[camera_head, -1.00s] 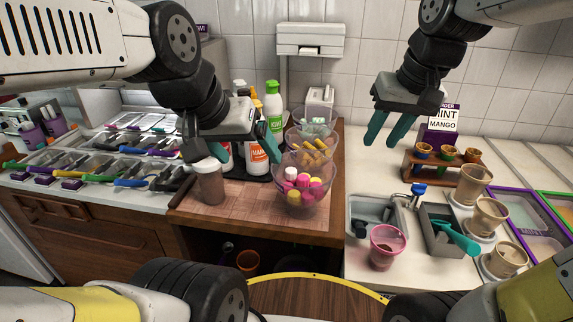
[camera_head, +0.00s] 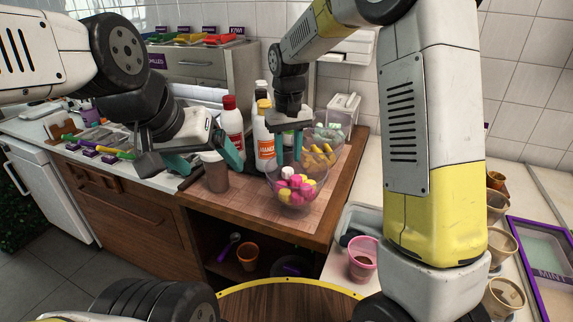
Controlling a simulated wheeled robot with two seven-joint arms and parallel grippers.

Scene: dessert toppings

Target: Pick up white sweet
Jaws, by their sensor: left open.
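The white sweet (camera_head: 287,172) lies on top of pink and yellow sweets in a clear bowl (camera_head: 316,197) at the front of the wooden counter. My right gripper (camera_head: 288,152) points down over the back of this bowl, its teal fingers apart. It is above and behind the white sweet, and I see nothing held. My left gripper (camera_head: 206,162) is open to the left of the bowl, its teal fingers seen on either side of a brown jar with a white lid (camera_head: 215,172). I cannot tell whether it touches the jar.
Behind stand a bowl of yellow-orange pieces (camera_head: 325,152), another clear bowl (camera_head: 334,122), a white bottle with an orange label (camera_head: 263,135) and a red-capped bottle (camera_head: 232,118). A pink cup (camera_head: 363,262) stands at right. My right arm hides much of the right counter.

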